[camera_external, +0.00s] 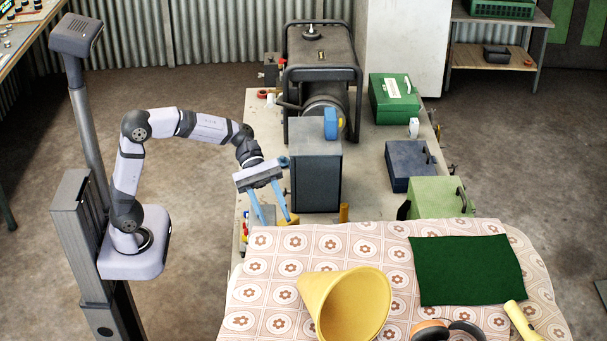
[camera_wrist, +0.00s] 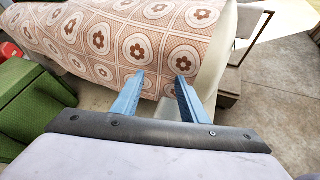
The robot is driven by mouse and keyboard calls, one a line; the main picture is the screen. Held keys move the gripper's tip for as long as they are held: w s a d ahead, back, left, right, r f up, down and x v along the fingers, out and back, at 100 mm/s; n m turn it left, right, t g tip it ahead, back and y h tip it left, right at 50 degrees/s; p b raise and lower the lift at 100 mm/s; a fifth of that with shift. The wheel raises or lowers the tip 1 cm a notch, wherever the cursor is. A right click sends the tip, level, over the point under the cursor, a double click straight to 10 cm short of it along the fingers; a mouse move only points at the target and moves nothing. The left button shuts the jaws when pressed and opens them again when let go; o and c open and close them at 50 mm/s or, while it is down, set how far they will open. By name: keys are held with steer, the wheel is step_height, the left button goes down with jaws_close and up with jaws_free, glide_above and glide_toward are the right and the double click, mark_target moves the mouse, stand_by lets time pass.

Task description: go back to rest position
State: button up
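My gripper (camera_external: 274,221) has two blue fingers that stand apart with nothing between them. It hangs from my bent arm over the near left part of the workbench, left of a dark grey box (camera_external: 316,182). In the wrist view, my gripper (camera_wrist: 158,90) shows both fingers spread, with the patterned tablecloth (camera_wrist: 112,50) beyond them. The fingertips appear clear of the cloth, though their exact height is hard to tell.
The workbench (camera_external: 262,135) carries a generator (camera_external: 322,65), a green case (camera_external: 394,98), a blue toolbox (camera_external: 410,165) and a light green box (camera_external: 440,197). A yellow cone (camera_external: 350,305), dark green cloth (camera_external: 465,270) and headphones (camera_external: 447,330) lie on the tablecloth. Floor behind my arm is clear.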

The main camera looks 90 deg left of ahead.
steer(key=s+m+g+y+p, duration=0.3)
steer(key=s+m+g+y, duration=0.15)
steer(key=s, duration=0.85)
steer(key=s+a+f+m+y, duration=0.3)
steer(key=s+a+f+m, duration=0.1)
steer(key=f+m, duration=0.3)
steer(key=s+a+f+m+y+b, duration=0.1)
steer(key=s+a+f+m+y, duration=0.3)
steer(key=f+m, duration=0.4)
step_height(320, 180, down, 4)
steer(key=shift+s+f, duration=0.15)
steer(key=shift+s, duration=0.1)
